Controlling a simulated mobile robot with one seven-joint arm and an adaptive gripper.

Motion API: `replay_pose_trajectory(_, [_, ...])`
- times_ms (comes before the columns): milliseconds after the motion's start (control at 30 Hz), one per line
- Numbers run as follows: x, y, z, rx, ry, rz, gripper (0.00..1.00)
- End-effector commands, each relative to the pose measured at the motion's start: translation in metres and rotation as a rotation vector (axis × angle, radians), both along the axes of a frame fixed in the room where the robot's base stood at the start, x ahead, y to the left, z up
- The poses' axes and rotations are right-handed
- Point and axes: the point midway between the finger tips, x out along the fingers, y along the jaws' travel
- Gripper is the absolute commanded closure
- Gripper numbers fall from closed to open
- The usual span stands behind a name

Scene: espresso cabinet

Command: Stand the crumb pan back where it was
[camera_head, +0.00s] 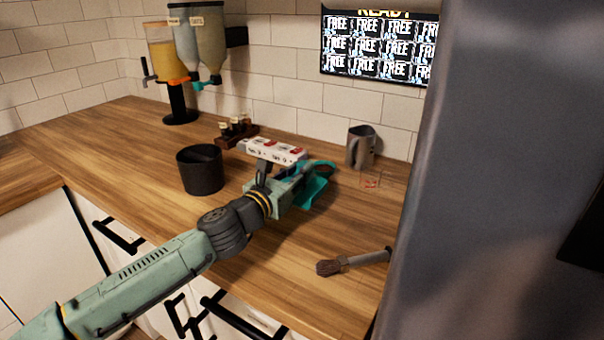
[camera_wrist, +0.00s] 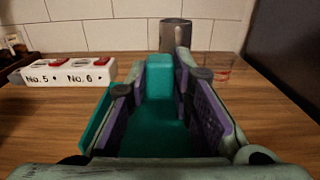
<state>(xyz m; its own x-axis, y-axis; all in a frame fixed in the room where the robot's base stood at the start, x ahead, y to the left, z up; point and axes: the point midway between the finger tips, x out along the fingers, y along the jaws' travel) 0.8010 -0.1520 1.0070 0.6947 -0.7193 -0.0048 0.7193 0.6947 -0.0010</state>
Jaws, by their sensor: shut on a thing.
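The teal crumb pan (camera_head: 313,193) is at my gripper (camera_head: 303,180), over the wooden counter right of the white box. In the wrist view the pan (camera_wrist: 158,135) lies between the two purple-padded fingers of my gripper (camera_wrist: 165,90), with a raised teal part (camera_wrist: 160,76) at the far end. My gripper is shut on the pan. My gripper hides part of it in the head view. I cannot tell whether its underside touches the counter.
A white box with red marks (camera_head: 272,151), a black bin (camera_head: 200,170) and a grey metal pitcher (camera_head: 361,147) stand nearby. A small clear glass (camera_head: 371,180) is beside the pitcher. A brush (camera_head: 352,262) lies at the front right. The front-middle counter is clear.

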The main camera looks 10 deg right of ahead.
Motion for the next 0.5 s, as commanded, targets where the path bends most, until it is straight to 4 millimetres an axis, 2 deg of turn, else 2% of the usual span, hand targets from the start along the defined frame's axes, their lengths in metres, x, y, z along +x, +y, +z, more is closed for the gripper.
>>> replay_pose_trajectory(100, [0.012,-0.01,0.001,-0.002,0.001,-0.001,1.0])
replay_pose_trajectory(233, [0.017,-0.012,-0.004,-0.002,0.001,0.001,1.0])
replay_pose_trajectory(500, [0.016,-0.012,-0.032,-0.004,0.001,0.001,1.0])
